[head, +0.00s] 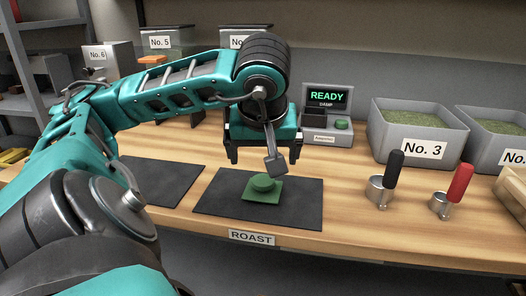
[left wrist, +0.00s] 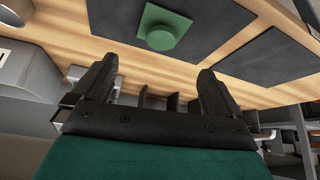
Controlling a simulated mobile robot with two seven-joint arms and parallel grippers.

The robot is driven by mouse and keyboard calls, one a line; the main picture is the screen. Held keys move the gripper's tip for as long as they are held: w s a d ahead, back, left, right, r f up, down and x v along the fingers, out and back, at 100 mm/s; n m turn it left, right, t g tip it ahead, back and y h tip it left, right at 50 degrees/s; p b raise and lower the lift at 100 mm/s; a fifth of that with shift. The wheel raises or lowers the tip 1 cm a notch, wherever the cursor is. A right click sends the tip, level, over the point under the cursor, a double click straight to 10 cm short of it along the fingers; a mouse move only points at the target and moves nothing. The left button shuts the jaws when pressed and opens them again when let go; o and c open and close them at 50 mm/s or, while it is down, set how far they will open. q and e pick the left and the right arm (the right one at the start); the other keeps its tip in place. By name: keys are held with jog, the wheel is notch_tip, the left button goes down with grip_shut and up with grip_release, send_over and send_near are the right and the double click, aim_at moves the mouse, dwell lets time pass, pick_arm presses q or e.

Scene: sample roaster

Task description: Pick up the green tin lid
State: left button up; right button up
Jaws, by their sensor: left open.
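The green tin lid (head: 262,188) is a square green plate with a round raised knob. It lies flat on the dark mat above the ROAST label in the head view. It also shows at the top of the left wrist view (left wrist: 163,27). My left gripper (head: 262,160) is above and just behind the lid, pointing down, open and empty. In the left wrist view its two fingers (left wrist: 158,85) are wide apart, with the lid beyond them and not touching. My right gripper is in neither view.
A second dark mat (head: 160,181) lies to the left. A small machine reading READY (head: 327,118) stands behind. Grey bin No. 3 (head: 418,130) stands at the right. A black-handled scoop (head: 386,178) and a red-handled scoop (head: 455,190) are on the wooden counter (head: 345,185).

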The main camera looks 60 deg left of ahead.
aim_at(264, 180)
pick_arm(q)
jog(key=b+x, duration=0.3)
jog(key=x, duration=0.2)
jog(key=shift+f, duration=0.35)
jog(key=b+x, duration=0.2)
jog(key=x, duration=0.2)
jog(key=shift+a+f+b, duration=0.15)
jog(key=shift+f+b, duration=0.1)
jog(key=shift+b, duration=0.05)
jog(key=shift+w+a+f, duration=0.15)
jog(key=shift+w+f, duration=0.05)
jog(key=shift+f, duration=0.1)
jog(key=shift+a+f, duration=0.1)
jog(key=shift+f, duration=0.05)
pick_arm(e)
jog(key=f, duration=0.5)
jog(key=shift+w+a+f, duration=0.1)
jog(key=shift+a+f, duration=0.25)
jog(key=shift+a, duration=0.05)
pick_arm(q)
jog(key=shift+c, duration=0.3)
jog(key=c, duration=0.7)
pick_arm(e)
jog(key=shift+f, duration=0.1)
